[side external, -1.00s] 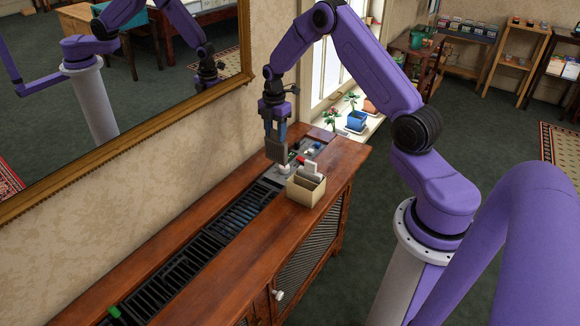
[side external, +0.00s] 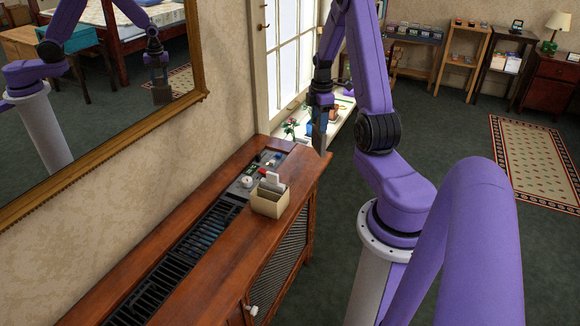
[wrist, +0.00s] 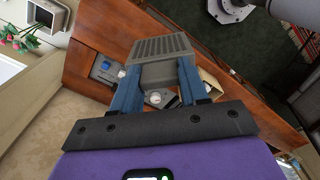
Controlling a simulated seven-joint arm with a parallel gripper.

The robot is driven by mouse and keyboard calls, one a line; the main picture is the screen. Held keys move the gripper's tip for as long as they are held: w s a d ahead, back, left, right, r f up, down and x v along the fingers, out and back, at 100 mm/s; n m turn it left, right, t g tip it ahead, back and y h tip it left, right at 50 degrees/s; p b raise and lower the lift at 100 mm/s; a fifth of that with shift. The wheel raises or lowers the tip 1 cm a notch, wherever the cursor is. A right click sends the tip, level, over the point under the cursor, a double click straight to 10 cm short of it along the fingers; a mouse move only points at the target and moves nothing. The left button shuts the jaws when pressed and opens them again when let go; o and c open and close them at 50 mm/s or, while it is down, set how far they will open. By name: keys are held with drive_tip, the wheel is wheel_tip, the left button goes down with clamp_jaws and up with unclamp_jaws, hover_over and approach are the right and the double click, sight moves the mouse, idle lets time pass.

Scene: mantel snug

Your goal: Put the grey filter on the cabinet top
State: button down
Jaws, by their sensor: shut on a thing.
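The grey filter (wrist: 162,48) is a ribbed grey block, held between the blue fingers of my gripper (wrist: 158,75) in the wrist view. In the side view my gripper (side external: 319,118) is raised near the far right end of the cabinet, and the filter (side external: 320,141) shows nearly edge-on below it. The filter appears clear of the wood. The cabinet top (side external: 228,240) is reddish-brown wood with a dark slatted grille let into it.
A cream box (side external: 268,203) holding grey and white pieces stands on the cabinet top. Behind it lies a control panel (side external: 243,183) with a white knob. Potted plants (wrist: 22,35) stand by the window.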

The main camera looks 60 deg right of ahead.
drive_tip(key=w+d+f, duration=0.8)
drive_tip(key=d+f, duration=0.1)
drive_tip(key=f, duration=0.3)
drive_tip(key=shift+d+f, duration=0.15)
drive_tip(key=shift+d, duration=0.1)
drive_tip(key=shift+f, duration=0.15)
drive_tip(key=c, duration=0.6)
unclamp_jaws()
